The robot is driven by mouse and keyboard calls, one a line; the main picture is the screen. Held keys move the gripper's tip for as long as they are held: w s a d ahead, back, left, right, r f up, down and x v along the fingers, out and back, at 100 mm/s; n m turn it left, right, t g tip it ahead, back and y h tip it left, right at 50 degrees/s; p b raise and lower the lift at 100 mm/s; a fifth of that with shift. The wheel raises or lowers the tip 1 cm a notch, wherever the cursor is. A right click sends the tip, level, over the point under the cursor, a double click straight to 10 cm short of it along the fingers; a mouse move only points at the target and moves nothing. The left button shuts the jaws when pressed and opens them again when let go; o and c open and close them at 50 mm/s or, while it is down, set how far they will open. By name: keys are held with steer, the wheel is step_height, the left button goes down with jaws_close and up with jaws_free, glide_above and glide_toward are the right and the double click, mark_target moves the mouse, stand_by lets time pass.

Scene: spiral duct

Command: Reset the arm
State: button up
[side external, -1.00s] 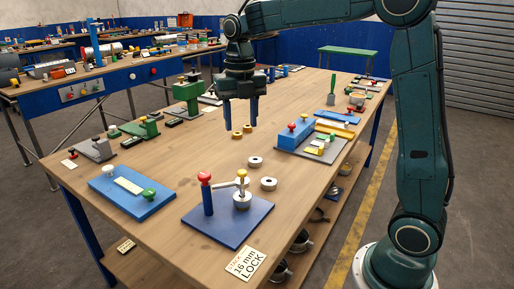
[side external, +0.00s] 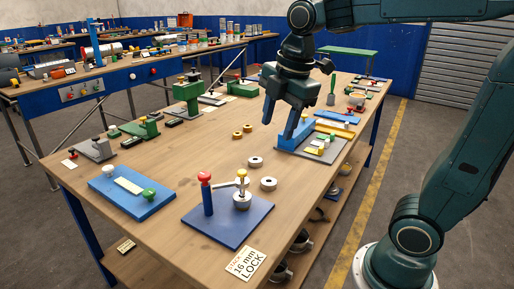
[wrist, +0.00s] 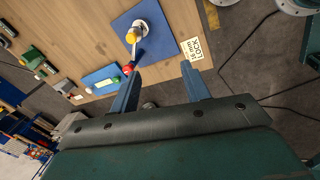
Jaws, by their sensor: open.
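My gripper (side external: 279,119) is open and empty, raised above the wooden bench near the blue block fixture in the side view. Its two blue fingers also show spread apart in the wrist view (wrist: 160,84). A blue square plate (side external: 227,222) with a red-topped blue post (side external: 207,195) and a stack of pale rings under a clamp lever (side external: 241,193) sits at the bench's near end. The plate also shows in the wrist view (wrist: 148,16). My gripper is apart from all of these.
Loose grey rings (side external: 255,162) and brass rings (side external: 247,128) lie mid-bench. A "16 mm LOCK" card (side external: 246,264) lies at the near edge. The blue block fixture (side external: 289,141), a blue plate with a green knob (side external: 132,192) and a green press (side external: 187,93) also stand on the wooden bench (side external: 185,155).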

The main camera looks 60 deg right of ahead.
steer(key=s+a+f+m+t, duration=0.1)
steer(key=s+f+m, duration=0.3)
steer(key=s+m, duration=0.7)
steer(key=shift+s+a+m+t, duration=0.4)
steer(key=shift+m+t, duration=0.5)
steer(key=shift+m, duration=1.2)
